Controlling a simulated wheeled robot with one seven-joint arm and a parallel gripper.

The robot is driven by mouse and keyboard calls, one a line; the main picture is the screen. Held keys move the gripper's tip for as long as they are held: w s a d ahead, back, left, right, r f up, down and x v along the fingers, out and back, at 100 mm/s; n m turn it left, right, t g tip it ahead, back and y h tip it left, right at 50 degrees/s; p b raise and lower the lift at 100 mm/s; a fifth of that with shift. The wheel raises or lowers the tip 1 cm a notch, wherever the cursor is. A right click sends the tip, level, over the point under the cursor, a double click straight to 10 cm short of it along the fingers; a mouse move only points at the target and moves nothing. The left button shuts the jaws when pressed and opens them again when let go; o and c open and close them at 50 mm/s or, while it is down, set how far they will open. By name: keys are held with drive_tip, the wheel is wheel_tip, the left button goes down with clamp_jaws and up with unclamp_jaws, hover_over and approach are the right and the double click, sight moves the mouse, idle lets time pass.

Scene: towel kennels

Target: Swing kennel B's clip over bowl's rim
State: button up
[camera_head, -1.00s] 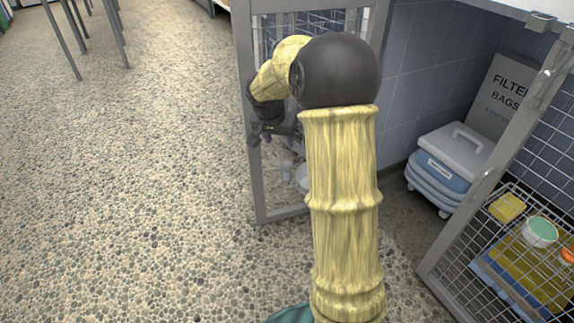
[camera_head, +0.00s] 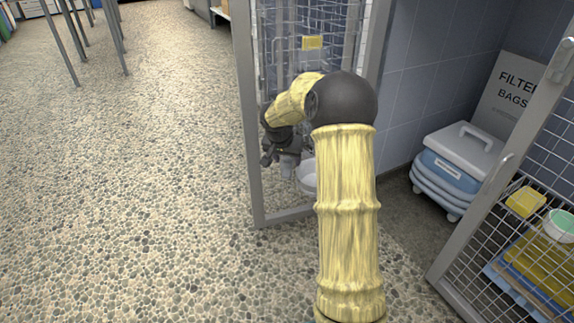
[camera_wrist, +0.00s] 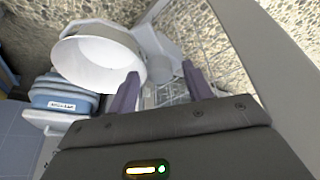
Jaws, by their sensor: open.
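A pale bowl (camera_head: 307,177) sits by the mesh inside the grey door frame, partly hidden by my arm. In the wrist view the round white bowl (camera_wrist: 97,62) is seen from above, its rim beside my fingers. A light grey piece (camera_wrist: 158,46), which looks like the clip, stands against the bowl's right side in front of the mesh. I cannot tell whether it lies over the rim. My gripper (camera_wrist: 160,70) is open, with its two purple-grey fingers either side of that piece's lower end; contact is unclear. In the head view my gripper (camera_head: 279,157) is at the door mesh.
The grey door frame (camera_head: 251,150) stands close left of my gripper. A blue-and-white lidded box (camera_head: 450,168) and a filter bags carton (camera_head: 508,100) stand to the right. Another mesh door (camera_head: 475,240) is at lower right. The pebbled floor (camera_head: 120,180) at left is clear.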

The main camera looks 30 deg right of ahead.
drive_tip(key=shift+f, duration=0.25)
drive_tip(key=c, duration=1)
drive_tip(key=shift+o, duration=0.2)
